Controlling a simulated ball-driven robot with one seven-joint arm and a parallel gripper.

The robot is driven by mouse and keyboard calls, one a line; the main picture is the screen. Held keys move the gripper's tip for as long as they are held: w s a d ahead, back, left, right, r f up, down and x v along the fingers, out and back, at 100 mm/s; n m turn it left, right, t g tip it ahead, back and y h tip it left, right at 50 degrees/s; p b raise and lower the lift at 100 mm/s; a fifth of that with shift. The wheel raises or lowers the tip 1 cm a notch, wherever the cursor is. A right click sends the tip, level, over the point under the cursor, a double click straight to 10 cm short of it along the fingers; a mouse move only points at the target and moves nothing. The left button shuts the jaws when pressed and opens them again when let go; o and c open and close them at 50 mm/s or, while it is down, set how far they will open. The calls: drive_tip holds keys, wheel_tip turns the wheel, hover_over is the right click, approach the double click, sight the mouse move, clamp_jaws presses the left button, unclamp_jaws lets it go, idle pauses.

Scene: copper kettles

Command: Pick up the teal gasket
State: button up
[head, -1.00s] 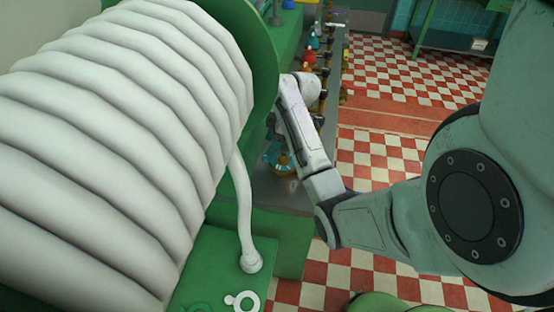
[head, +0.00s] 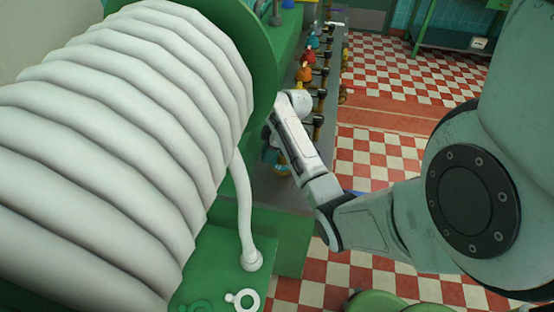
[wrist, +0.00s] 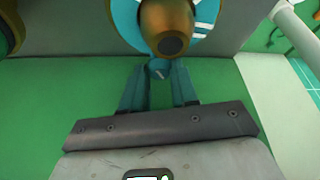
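The teal gasket (wrist: 203,14) shows at the top of the wrist view as a bright teal ring with white marks, partly behind a brass-coloured rounded part (wrist: 166,20). A small teal tab (wrist: 158,68) hangs below that part and seems to belong to the gasket. My gripper (wrist: 159,72) has its two dark teal fingers on either side of this tab, with tips very close to it. Whether they press on it I cannot tell. In the head view my gripper is hidden behind my own arm, and only some teal (head: 269,155) shows beside the wrist.
A large white ribbed coil (head: 110,140) on green machinery fills the left. A white hose (head: 243,205) runs down to a green block, beside a white gasket (head: 242,299) and a green gasket (head: 196,306). Checkered floor at right is open.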

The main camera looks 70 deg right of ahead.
drive_tip(key=c, duration=0.4)
drive_tip(key=shift+r, duration=0.15)
drive_tip(key=shift+r, duration=0.25)
wheel_tip(320, 180, up, 2)
drive_tip(key=shift+b, duration=0.55)
drive_tip(key=shift+s+d+r+p, duration=0.55)
drive_tip(key=shift+s+d+r, duration=1)
drive_tip(key=shift+s+r, duration=0.2)
drive_tip(key=shift+s+d+r+p, duration=0.55)
drive_tip(key=shift+s+d+r, duration=0.95)
drive_tip(key=shift+s+r, duration=0.25)
drive_tip(key=shift+s+d+r+p, duration=0.55)
drive_tip(key=shift+s+d+r, duration=1.05)
drive_tip(key=shift+s, duration=0.25)
